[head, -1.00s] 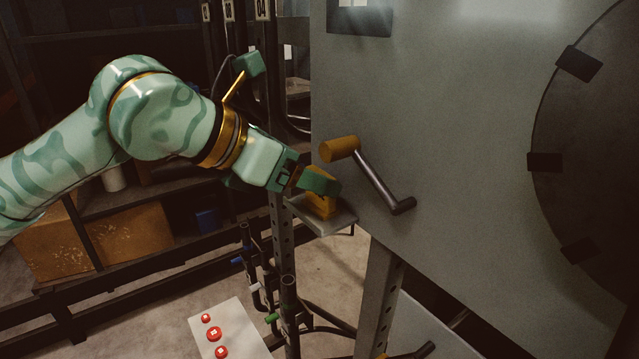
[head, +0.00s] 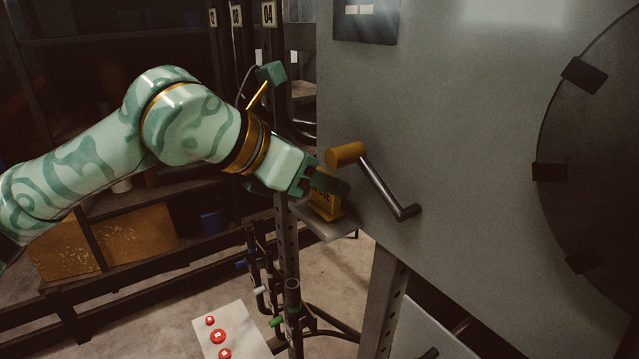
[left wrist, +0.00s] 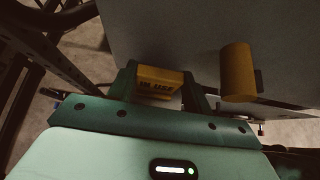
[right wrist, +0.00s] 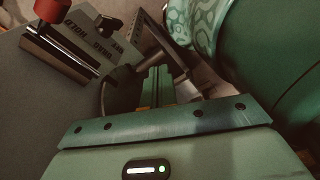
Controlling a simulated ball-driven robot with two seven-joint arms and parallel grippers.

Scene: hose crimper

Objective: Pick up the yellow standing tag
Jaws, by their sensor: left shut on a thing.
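The yellow tag (head: 326,207) stands upright on a small grey ledge (head: 328,229) beside the big grey machine. My left gripper (head: 325,184) is shut on its upper part. In the left wrist view the tag (left wrist: 158,82), with dark "IN USE" lettering, sits between the two green fingers. The near finger hides part of it in the head view. The tag's foot appears at the ledge; I cannot tell whether it touches. My right gripper (right wrist: 158,86) shows only in the right wrist view, its fingers together with nothing visible between them.
A crank with an orange knob (head: 346,154) sticks out from the machine panel (head: 450,130), close right of my left gripper. The knob (left wrist: 237,72) also shows in the left wrist view. A panel with red buttons (head: 232,335) and hose stands are below. Shelves stand behind.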

